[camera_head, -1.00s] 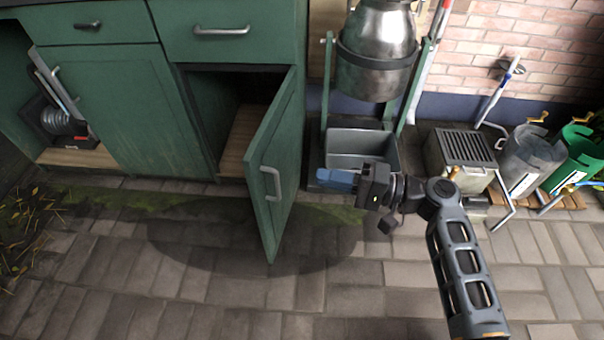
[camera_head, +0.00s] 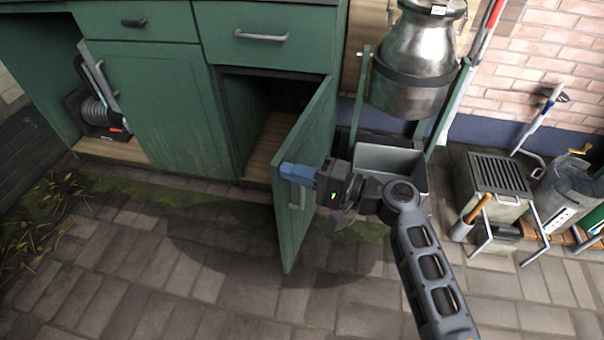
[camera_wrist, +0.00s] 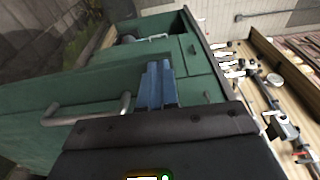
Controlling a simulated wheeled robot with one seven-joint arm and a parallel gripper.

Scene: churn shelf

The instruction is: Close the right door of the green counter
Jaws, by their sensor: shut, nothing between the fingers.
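The green counter (camera_head: 160,95) stands at the upper left in the head view. Its right door (camera_head: 312,140) is swung well open toward the front, and the compartment behind it shows a wooden floor. The door's metal handle (camera_head: 297,196) is on the side facing right. My gripper (camera_head: 284,171) is shut and empty, its blue fingers in front of the door face just above the handle. I cannot tell whether they touch the door. In the wrist view the blue fingers (camera_wrist: 157,85) point toward the green door, with the handle (camera_wrist: 95,113) to their left.
A metal churn (camera_head: 405,75) hangs in a green frame right of the counter, above a grey basin (camera_head: 392,160). A grated metal box (camera_head: 495,180) stands further right. The paved floor (camera_head: 200,285) in front is clear.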

